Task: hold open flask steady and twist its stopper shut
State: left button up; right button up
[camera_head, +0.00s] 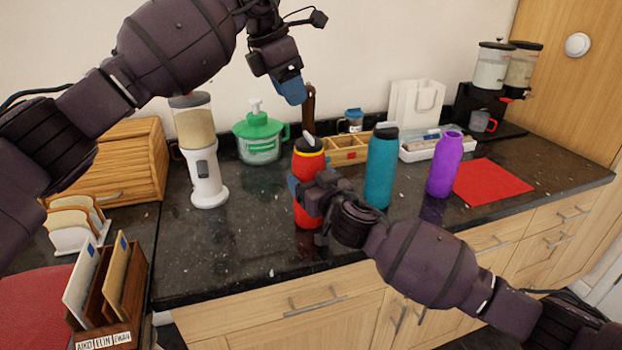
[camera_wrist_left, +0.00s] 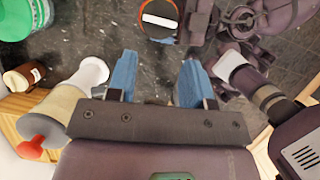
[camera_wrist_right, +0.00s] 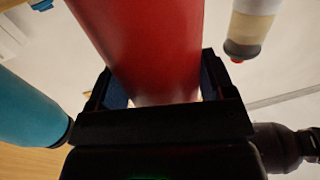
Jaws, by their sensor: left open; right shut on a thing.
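The red flask (camera_head: 309,162) stands upright on the dark counter. A black stopper (camera_head: 308,144) with a pale bar sits on its top above a yellow-orange collar; in the left wrist view the stopper (camera_wrist_left: 160,16) shows near the top edge. How tight it sits I cannot tell. My right gripper (camera_head: 308,196) is shut around the flask's body, which fills the right wrist view (camera_wrist_right: 150,45). My left gripper (camera_head: 291,88) is open and empty, above the flask and apart from it; its blue fingers (camera_wrist_left: 155,78) are spread.
A teal flask (camera_head: 380,170) and a purple flask (camera_head: 444,165) stand to the right, near a red mat (camera_head: 491,182). Behind are a wooden divided box (camera_head: 346,156) and a green-lidded jug (camera_head: 260,145). A white dispenser (camera_head: 206,170) stands left. The front counter is clear.

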aim_at(307, 135)
pick_arm(q)
jog(key=shift+o, duration=1.1)
jog(key=shift+a+r, duration=0.25)
jog(key=shift+r, duration=0.1)
jog(key=o, duration=0.3)
jog(key=shift+a+r+m+h, duration=0.4)
jog(key=shift+a+r, duration=0.2)
jog(key=shift+r, duration=0.15)
jog(key=x, duration=1.1)
jog(key=shift+s+d+f, duration=0.1)
jog(key=shift+d+f, duration=0.05)
jog(key=shift+f, duration=0.25)
jog(key=shift+c, duration=0.3)
jog(key=c, duration=0.9)
